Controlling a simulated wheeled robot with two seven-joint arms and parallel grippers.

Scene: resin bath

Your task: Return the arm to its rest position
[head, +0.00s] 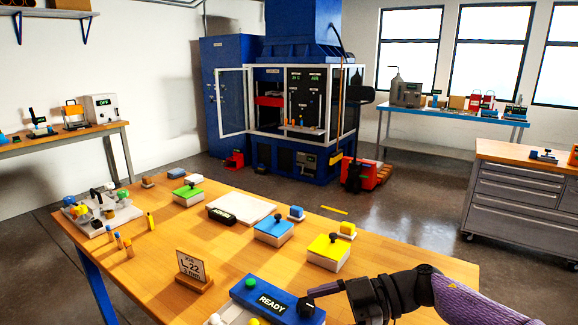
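My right arm (450,296) comes in from the lower right and reaches left over the front of the wooden table. Its dark gripper (318,296) is at the right end of a blue box (250,288) with a display reading READY. The fingertips overlap a dark part at the box's end. I cannot tell whether they touch it, or whether the fingers are open or shut. My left arm and gripper are not in view.
The wooden table (160,275) holds a card stand (193,270), a yellow-topped box (330,250), a blue-topped box (273,230), a green-topped box (188,194) and a white plate (242,209). A rack of coloured knobs (102,212) is at left. A grey drawer cabinet (515,195) stands right.

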